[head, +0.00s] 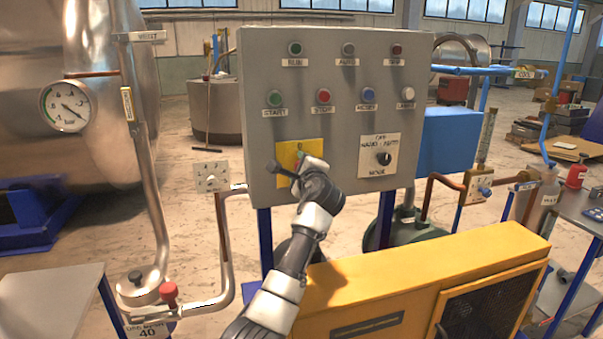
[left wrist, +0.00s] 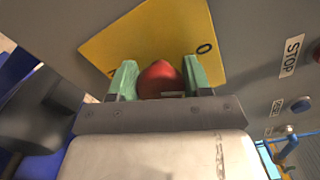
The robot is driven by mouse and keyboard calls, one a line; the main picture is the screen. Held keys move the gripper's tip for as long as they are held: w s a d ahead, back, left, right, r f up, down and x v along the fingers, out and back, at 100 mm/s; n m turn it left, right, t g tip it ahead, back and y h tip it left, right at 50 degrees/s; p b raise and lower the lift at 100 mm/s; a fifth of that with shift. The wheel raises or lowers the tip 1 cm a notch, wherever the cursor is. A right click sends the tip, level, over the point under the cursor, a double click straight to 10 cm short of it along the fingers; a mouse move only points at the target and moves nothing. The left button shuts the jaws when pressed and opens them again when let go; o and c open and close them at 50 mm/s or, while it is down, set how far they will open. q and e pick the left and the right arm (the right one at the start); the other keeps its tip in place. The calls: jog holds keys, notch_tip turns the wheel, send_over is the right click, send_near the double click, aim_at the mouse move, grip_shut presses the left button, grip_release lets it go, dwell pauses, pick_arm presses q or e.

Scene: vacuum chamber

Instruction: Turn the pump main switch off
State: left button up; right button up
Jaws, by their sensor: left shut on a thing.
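The pump main switch has a yellow plate (head: 316,149) low on the left of the grey control panel's front. The plate (left wrist: 127,48) also fills the upper middle of the left wrist view, with a "0" mark at its right edge. The red switch handle (left wrist: 160,78) sits between the two pale green fingers of my left gripper (left wrist: 161,80), which is shut on it. In the head view my left gripper (head: 299,160) covers most of the handle, so which mark it points to cannot be told. My right gripper is not in view.
The grey panel (head: 260,60) carries labelled lamps, a row of push buttons and a black mode knob (head: 384,158) right of the switch. A yellow machine housing (head: 420,280) stands below in front. A pipe with a red-knobbed valve (head: 169,292) is at lower left.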

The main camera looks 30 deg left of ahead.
pick_arm(q)
jog(key=n+b, duration=0.2)
jog(key=n, duration=0.1)
jog(key=shift+f+n, duration=0.25)
jog(key=shift+n, duration=0.55)
jog(key=o, duration=0.9)
jog(key=shift+r, duration=0.1)
jog(key=shift+c, duration=0.2)
jog(key=b+v, duration=0.3)
jog(key=v, duration=0.8)
